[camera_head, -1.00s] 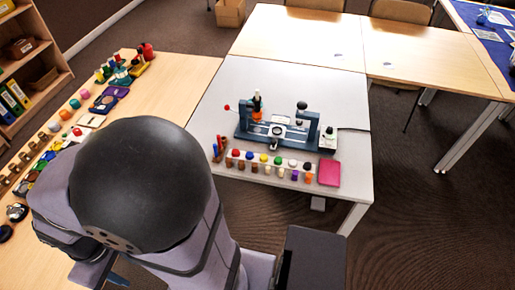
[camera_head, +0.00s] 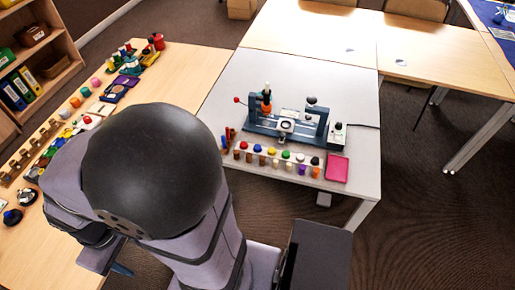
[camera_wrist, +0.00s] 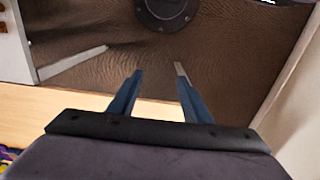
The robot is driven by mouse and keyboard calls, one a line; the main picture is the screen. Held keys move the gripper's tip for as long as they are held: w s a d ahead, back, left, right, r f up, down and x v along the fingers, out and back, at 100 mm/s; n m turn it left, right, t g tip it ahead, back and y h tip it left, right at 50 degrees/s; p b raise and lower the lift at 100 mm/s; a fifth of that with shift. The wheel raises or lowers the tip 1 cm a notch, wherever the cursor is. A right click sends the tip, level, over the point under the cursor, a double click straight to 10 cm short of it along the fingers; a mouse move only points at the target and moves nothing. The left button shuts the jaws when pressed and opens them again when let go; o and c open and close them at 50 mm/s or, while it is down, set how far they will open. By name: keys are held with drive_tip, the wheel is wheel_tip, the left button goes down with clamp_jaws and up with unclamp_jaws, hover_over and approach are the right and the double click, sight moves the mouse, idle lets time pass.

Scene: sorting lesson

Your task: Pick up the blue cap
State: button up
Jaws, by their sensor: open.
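The blue cap (camera_head: 257,148) is small and round. It sits second from the left in a row of coloured caps at the front of the grey table, between a red cap (camera_head: 243,145) and a yellow cap (camera_head: 271,151). My gripper (camera_wrist: 158,70) is open and empty in the wrist view, its two blue fingers apart above the brown floor. In the head view my arm hides most of it; only a bit of blue finger shows low at left. The gripper is well away from the caps, which the wrist view does not show.
A blue-grey apparatus (camera_head: 288,127) stands just behind the caps. A pink tray (camera_head: 337,168) lies right of them, and small upright pieces (camera_head: 228,138) stand at their left. A wooden table (camera_head: 180,75) at left holds many small items. Dark floor lies right of the grey table.

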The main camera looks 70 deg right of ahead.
drive_tip(key=s+d+f+m+g+y+b, duration=0.1)
drive_tip(key=s+d+f+m+b, duration=0.4)
drive_tip(key=d, duration=0.4)
drive_tip(key=s+d+f+m+g+y+b, duration=0.1)
drive_tip(key=s+d+f+m+b, duration=0.1)
drive_tip(key=s+d+f+m, duration=0.45)
drive_tip(key=m+t+h+b, duration=0.1)
drive_tip(key=m+h+b, duration=0.2)
drive_tip(key=m+h, duration=0.45)
approach(258, 147)
drive_tip(key=shift+s+d+y, duration=0.25)
drive_tip(key=shift+d+y, duration=0.2)
drive_tip(key=shift+f, duration=0.1)
drive_tip(key=shift+w+p+x, duration=0.15)
drive_tip(key=shift+p+x, duration=0.4)
drive_tip(key=shift+x, duration=1.25)
drive_tip(key=shift+w+p+x, duration=0.15)
drive_tip(key=shift+p+x, duration=0.35)
drive_tip(key=shift+x, duration=1.3)
drive_tip(key=shift+d, duration=0.1)
